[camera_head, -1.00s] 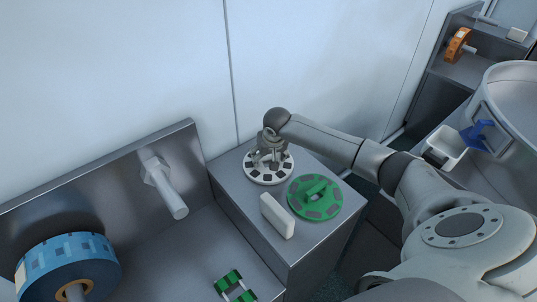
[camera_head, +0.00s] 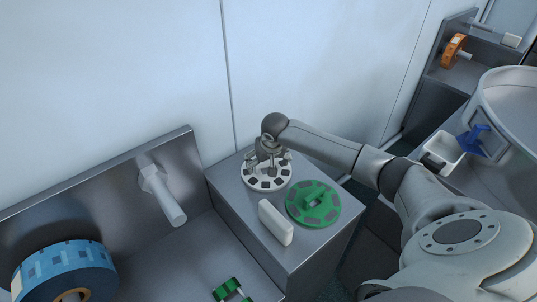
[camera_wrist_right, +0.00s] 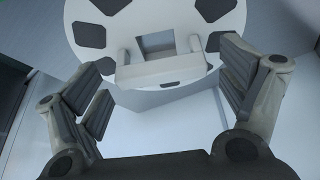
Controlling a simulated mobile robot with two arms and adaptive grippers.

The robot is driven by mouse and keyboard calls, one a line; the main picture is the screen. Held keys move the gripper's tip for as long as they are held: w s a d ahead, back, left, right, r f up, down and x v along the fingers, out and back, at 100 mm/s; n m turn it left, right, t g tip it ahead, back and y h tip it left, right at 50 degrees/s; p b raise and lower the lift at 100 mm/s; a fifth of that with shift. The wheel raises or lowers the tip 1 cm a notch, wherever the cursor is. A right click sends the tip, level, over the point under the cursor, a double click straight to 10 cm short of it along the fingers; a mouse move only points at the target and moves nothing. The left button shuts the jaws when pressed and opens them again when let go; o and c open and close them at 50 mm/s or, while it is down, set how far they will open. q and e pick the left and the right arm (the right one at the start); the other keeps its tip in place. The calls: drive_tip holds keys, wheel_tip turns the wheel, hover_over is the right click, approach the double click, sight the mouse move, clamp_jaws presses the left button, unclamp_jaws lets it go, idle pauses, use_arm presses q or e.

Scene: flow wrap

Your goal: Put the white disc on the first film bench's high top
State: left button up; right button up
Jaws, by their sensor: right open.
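The white disc (camera_head: 267,184) with dark patches lies on the bench's high top (camera_head: 244,206), near its back corner by the wall. My right gripper (camera_head: 268,160) is directly over the disc, pointing down. In the right wrist view the white disc (camera_wrist_right: 105,18) fills the upper part, and its raised handle (camera_wrist_right: 162,72) lies between my open fingers (camera_wrist_right: 165,95). The fingers look apart from the handle on both sides. My left gripper is not in view.
A green disc (camera_head: 325,213) and a white block (camera_head: 275,222) are on the same high top, close in front. A blue film roll (camera_head: 62,268) and an empty spindle (camera_head: 163,195) are on the lower bench at left. A green part (camera_head: 228,289) lies below.

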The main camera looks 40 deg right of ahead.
drive_tip(key=v, duration=1.1)
drive_tip(key=shift+r, duration=0.2)
drive_tip(key=shift+s, duration=0.1)
